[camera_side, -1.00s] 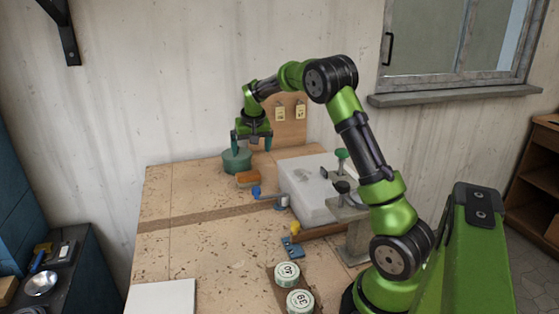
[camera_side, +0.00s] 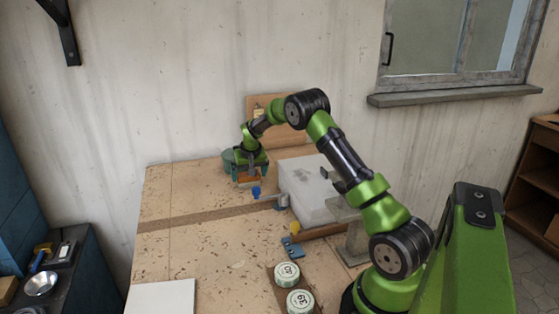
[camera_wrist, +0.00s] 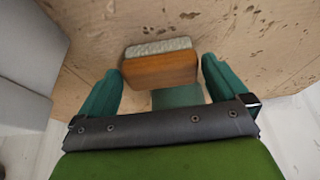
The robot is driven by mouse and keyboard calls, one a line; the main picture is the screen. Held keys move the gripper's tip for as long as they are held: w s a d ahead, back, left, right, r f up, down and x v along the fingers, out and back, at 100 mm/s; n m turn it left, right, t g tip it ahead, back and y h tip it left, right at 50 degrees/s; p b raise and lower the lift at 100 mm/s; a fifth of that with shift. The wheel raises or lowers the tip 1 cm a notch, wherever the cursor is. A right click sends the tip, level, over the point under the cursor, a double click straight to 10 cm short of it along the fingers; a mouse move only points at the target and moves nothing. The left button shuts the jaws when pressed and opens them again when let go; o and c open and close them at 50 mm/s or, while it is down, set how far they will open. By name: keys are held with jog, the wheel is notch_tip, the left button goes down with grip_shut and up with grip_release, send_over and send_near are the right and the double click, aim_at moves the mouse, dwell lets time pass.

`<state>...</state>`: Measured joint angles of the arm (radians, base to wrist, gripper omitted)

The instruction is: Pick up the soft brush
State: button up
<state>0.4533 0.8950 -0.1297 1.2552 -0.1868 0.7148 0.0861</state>
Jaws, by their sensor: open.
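The soft brush is a block with an orange-brown wooden body (camera_wrist: 162,69) and a pale grey bristle strip along one side in the wrist view. In the side view the brush (camera_side: 247,178) lies on the bench, partly hidden by my gripper (camera_side: 251,181). My gripper is open, with its two teal fingers on either side of the brush. In the wrist view my gripper (camera_wrist: 161,82) shows gaps between both fingers and the wood. I cannot tell how far the fingertips are above the bench.
A round teal pot (camera_side: 228,161) stands close behind the brush. A blue-handled tool (camera_side: 257,192) lies just in front. A pale grey block (camera_side: 305,190) is to the right. Two numbered tins (camera_side: 288,274) stand at the front. The bench's left side is mostly clear.

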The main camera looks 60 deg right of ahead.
jog(key=shift+x, duration=1.25)
jog(key=c, duration=0.7)
jog(key=shift+o, duration=0.2)
notch_tip(320, 180, up, 10)
jog(key=shift+r, duration=0.1)
